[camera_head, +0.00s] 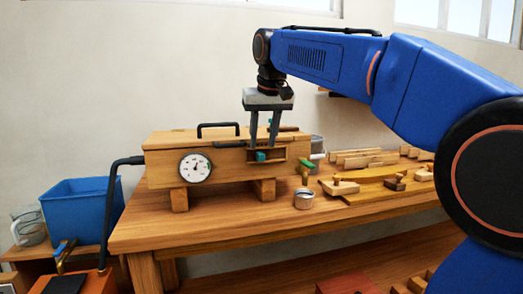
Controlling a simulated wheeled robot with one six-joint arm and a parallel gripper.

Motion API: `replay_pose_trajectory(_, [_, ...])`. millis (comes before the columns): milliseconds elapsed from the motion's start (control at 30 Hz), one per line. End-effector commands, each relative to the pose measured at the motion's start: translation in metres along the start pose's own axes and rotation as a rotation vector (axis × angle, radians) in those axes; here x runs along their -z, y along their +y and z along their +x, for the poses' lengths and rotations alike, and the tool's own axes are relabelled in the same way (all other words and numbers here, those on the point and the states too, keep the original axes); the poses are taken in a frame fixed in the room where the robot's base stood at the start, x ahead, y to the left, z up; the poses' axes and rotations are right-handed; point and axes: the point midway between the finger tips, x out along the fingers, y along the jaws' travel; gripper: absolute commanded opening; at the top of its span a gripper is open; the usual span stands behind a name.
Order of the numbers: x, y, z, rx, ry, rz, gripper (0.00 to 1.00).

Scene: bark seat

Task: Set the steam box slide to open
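The wooden steam box (225,165) stands on blocks on the workbench, with a round dial (195,167) on its front. A framed slot (281,154) is at the right of the front face. A small teal slide knob (261,156) sits toward the left of that slot. My gripper (263,146) points straight down at the slot, its two fingers apart. The fingertips are close to the knob, one to each side and slightly above it. I cannot tell whether they touch it. The lettering or marks at the slot are too small to read.
A brass valve with a green handle (306,166) is at the box's right end. A small metal tin (303,199) is in front of it. Wooden pieces and tools (385,182) lie on the right. A dark hose (112,195) enters the box's left side, near a blue tub (75,210).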

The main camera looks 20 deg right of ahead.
Motion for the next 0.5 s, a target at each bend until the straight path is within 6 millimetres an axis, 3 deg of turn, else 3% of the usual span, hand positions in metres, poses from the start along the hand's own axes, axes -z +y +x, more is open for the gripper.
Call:
replay_pose_trajectory(200, [0.0, 0.0, 0.029, 0.0, -0.001, 0.0, 0.36])
replay_pose_trajectory(500, [0.0, 0.0, 0.041, 0.0, 0.0, 0.0, 0.36])
